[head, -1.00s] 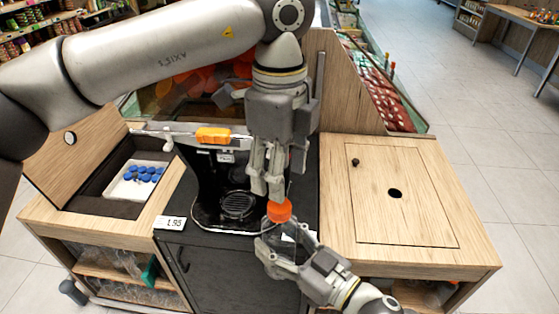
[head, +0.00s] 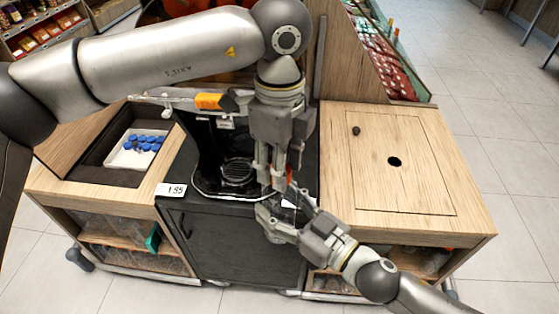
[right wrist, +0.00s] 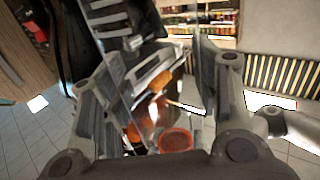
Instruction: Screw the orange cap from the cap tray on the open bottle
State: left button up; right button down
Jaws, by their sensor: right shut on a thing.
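My right gripper (head: 280,212) is shut on a clear bottle (right wrist: 150,95), which shows between its fingers in the right wrist view. The bottle is hard to see in the head view. My left gripper (head: 271,186) points down just above the right gripper, in front of the juicer. A small patch of the orange cap (head: 289,173) shows beside the left fingers, which hide most of it. I cannot tell whether those fingers are closed on it or how it sits on the bottle neck. The cap tray (head: 120,163) at left holds several blue caps (head: 143,141).
The black juicer (head: 207,160) stands behind the grippers in its counter bay. A price tag (head: 171,190) is at the bay's front left. The wooden counter (head: 415,140) at right is clear apart from a small knob and a hole.

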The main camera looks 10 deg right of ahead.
pick_arm(q)
jog(key=c, duration=0.6)
jog(key=shift+o, duration=0.2)
jog(key=m, duration=3.2)
jog(key=shift+f+m, duration=0.1)
jog(key=shift+m, duration=0.2)
jog(key=m, duration=1.1)
jog(key=o, duration=1.2)
